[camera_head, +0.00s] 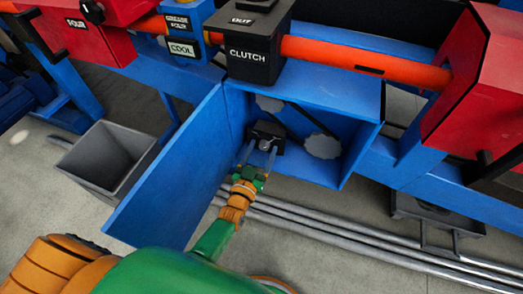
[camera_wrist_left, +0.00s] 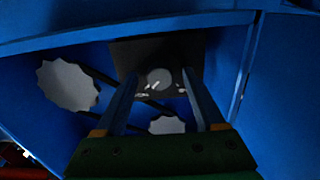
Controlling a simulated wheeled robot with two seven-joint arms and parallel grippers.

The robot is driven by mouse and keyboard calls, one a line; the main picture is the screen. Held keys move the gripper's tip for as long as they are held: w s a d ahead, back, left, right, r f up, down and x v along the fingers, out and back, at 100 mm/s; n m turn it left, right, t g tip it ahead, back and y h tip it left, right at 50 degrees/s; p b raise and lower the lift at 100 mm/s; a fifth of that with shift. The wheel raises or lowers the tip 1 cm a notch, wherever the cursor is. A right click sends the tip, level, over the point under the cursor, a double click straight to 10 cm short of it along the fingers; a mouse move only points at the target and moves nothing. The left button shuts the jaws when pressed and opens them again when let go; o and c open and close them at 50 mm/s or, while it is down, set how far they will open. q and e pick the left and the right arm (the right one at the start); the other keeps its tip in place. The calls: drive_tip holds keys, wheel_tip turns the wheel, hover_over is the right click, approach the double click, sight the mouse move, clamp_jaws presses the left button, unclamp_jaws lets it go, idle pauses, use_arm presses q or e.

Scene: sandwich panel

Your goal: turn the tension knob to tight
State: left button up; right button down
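The tension knob (camera_head: 264,144) is a small grey round knob on a black plate (camera_wrist_left: 127,54) inside the open blue compartment. It also shows in the left wrist view (camera_wrist_left: 159,79). White marks beside it are too small to read. My left gripper (camera_head: 261,155) reaches into the compartment. In the left wrist view its two fingers (camera_wrist_left: 160,86) are spread, one to each side of the knob, with a gap showing on both sides. I cannot tell how deep the tips are relative to the knob. My right gripper is not in view.
Two grey toothed wheels (camera_head: 323,146) with a dark belt sit inside the compartment near the plate. Its blue door (camera_head: 170,180) stands open on the left. A CLUTCH box (camera_head: 254,57) is above. A grey bin (camera_head: 108,156) and floor pipes (camera_head: 330,231) are nearby.

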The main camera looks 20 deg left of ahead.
use_arm(q)
drive_tip(key=s+p, duration=0.2)
drive_tip(key=s, duration=0.5)
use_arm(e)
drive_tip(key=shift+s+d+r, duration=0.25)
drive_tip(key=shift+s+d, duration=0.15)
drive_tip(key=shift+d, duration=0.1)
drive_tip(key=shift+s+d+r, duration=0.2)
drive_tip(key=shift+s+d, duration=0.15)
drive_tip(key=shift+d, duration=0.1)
use_arm(q)
drive_tip(key=shift+a, duration=0.1)
